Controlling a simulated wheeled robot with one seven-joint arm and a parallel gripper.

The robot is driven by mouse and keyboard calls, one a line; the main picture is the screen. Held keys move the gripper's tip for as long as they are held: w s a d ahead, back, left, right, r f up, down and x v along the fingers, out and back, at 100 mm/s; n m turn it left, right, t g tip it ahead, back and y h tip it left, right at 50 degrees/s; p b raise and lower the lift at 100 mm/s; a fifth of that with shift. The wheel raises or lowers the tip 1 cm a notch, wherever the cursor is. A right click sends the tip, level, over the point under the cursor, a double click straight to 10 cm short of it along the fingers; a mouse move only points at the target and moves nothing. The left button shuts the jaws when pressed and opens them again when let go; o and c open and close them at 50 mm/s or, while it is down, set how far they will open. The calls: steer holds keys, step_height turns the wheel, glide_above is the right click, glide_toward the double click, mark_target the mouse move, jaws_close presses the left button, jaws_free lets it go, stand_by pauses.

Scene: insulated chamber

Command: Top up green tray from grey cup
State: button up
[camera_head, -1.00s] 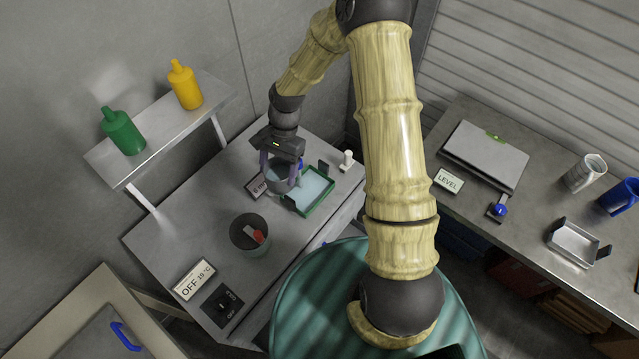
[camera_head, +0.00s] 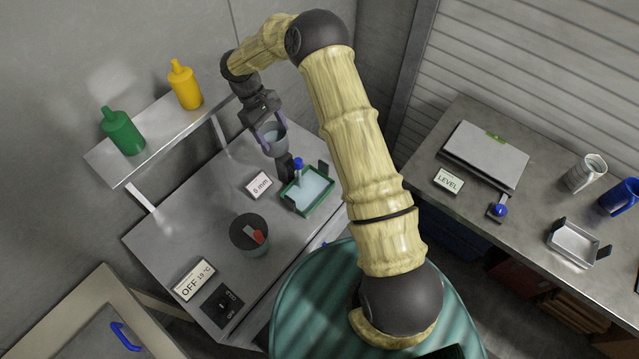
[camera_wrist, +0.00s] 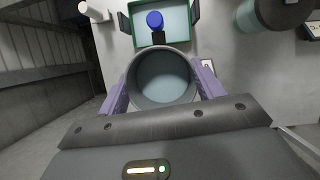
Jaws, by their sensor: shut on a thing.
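The grey cup (camera_head: 273,143) is held up in the air, apart from the counter, behind and left of the green tray. My gripper (camera_head: 272,124) is shut on it, with a purple finger on each side. The cup looks roughly upright, and its pale inside (camera_wrist: 162,78) shows in the wrist view. The green tray (camera_head: 313,208) sits on the counter with pale blue content inside and dark handles at its ends. A blue knob (camera_head: 298,162) on a black piece stands at the tray's back left edge, and it also shows in the wrist view (camera_wrist: 154,19).
A display card (camera_head: 259,185) reading in mm stands left of the tray. A dark pot (camera_head: 240,231) with a red piece stands in front. A shelf (camera_head: 165,134) holds a green bottle (camera_head: 122,132) and a yellow bottle (camera_head: 185,86). A white peg (camera_wrist: 91,11) stands beyond the tray.

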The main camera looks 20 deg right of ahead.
steer(key=shift+w+n, duration=0.2)
steer(key=shift+n, duration=0.1)
steer(key=shift+d, duration=0.15)
steer(key=shift+s+d+f+t+y, duration=0.3)
steer(key=shift+s+d+t+y, duration=0.4)
steer(key=shift+d+y, duration=0.1)
steer(key=shift+s+d+r+t+y, duration=0.65)
steer(key=shift+s+d+t+y, duration=0.15)
steer(key=shift+d+y, duration=0.15)
steer(key=shift+s+d+r+t+y, duration=0.7)
steer(key=shift+d+t+y, duration=0.1)
steer(key=shift+y, duration=0.15)
steer(key=shift+s+d+r, duration=0.1)
steer(key=shift+d+r, duration=0.05)
steer(key=shift+r, duration=0.05)
steer(key=shift+s+d+f+t+y, duration=0.25)
steer(key=shift+d+f+t+y, duration=0.1)
steer(key=shift+f+t+y, duration=0.3)
stand_by(1.1)
steer(key=shift+s+d+f+t+y, duration=0.15)
steer(key=shift+f+t+y, duration=0.35)
steer(key=shift+y, duration=0.35)
